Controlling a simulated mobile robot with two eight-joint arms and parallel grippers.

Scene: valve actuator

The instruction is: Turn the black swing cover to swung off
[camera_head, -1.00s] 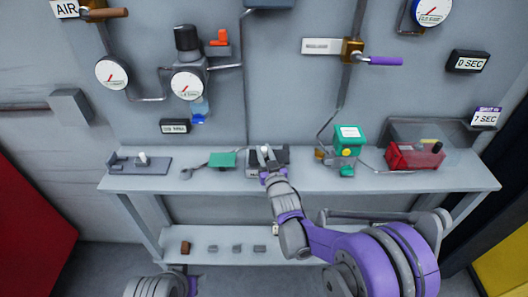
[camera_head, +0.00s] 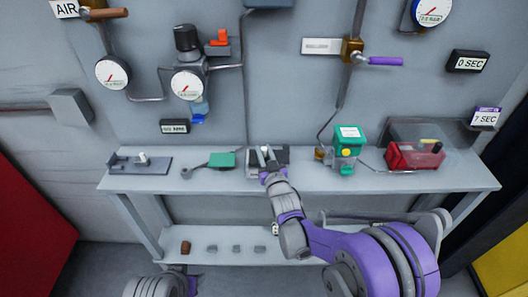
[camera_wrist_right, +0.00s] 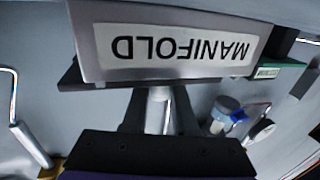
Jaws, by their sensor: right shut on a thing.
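The grey manifold block (camera_head: 251,171) stands on the bench in the middle of the head view. The dark part on top, which looks like the black swing cover (camera_head: 283,155), is partly hidden by my right gripper (camera_head: 267,156). In the right wrist view a MANIFOLD plate (camera_wrist_right: 175,50) shows upside down, with a dark slab edge (camera_wrist_right: 70,75) behind it. My right gripper's dark fingers (camera_wrist_right: 157,115) are shut on a pale grey upright post (camera_wrist_right: 158,108). Whether the post belongs to the cover is unclear. My left gripper is out of view; only part of my left arm shows.
On the bench (camera_head: 210,185) stand a grey fixture (camera_head: 140,163), a green plate (camera_head: 222,160), a green box (camera_head: 349,150) and a red box (camera_head: 413,156). Gauges and pipes line the wall above. A lower shelf (camera_head: 225,235) holds several small parts.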

